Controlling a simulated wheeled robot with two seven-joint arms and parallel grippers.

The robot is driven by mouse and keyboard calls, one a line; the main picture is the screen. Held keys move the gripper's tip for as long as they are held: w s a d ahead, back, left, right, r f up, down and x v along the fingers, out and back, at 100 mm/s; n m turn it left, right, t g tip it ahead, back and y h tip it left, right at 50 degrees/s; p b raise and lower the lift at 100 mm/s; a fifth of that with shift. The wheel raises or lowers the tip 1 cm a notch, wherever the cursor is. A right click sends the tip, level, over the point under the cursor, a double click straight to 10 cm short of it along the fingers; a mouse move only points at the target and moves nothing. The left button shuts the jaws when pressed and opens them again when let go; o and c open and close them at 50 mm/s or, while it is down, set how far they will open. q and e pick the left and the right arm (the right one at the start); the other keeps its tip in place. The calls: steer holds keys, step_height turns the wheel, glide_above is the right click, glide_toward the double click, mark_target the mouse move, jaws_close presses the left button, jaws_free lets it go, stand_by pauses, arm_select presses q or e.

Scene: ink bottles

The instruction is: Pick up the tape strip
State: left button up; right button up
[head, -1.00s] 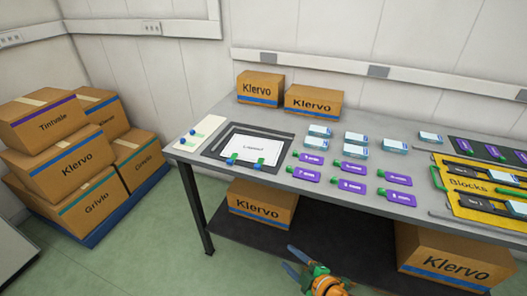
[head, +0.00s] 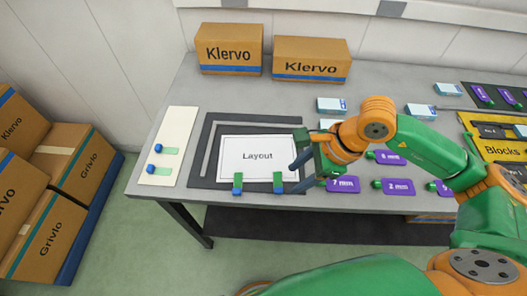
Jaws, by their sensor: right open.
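A left tape strip (head: 237,182) and a right tape strip (head: 278,181) lie upright in the picture across the lower edge of the white Layout sheet (head: 258,143). I see no contact with a strip. My left gripper is not in view.
Purple tags, such as the 7 mm tag (head: 343,184), lie to the right, partly behind my arm. Two Klervo boxes (head: 229,47) (head: 311,58) stand at the back. The table's front edge is close.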

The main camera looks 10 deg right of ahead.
mark_target(283, 191)
steer(key=shift+w+d+f, duration=0.15)
steer(key=shift+w+d, duration=0.05)
steer(key=shift+w, duration=0.05)
steer(key=f+p, duration=0.1)
steer(key=s+a+f+p, duration=0.1)
steer(key=f, duration=0.1)
steer(key=shift+s+a+p, duration=0.1)
steer(key=shift+s+p, duration=0.05)
steer(key=shift+p, duration=0.15)
steer(key=x, duration=0.2)
steer(key=shift+a+f, duration=0.1)
steer(key=shift+f, duration=0.15)
steer(key=shift+w+a+f, duration=0.1)
steer(key=shift+w+f, duration=0.1)
steer(key=shift+w, duration=0.25)
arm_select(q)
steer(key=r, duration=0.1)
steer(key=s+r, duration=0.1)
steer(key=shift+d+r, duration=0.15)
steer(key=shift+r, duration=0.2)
arm_select(e)
steer(key=shift+s, duration=0.1)
jaws_close()
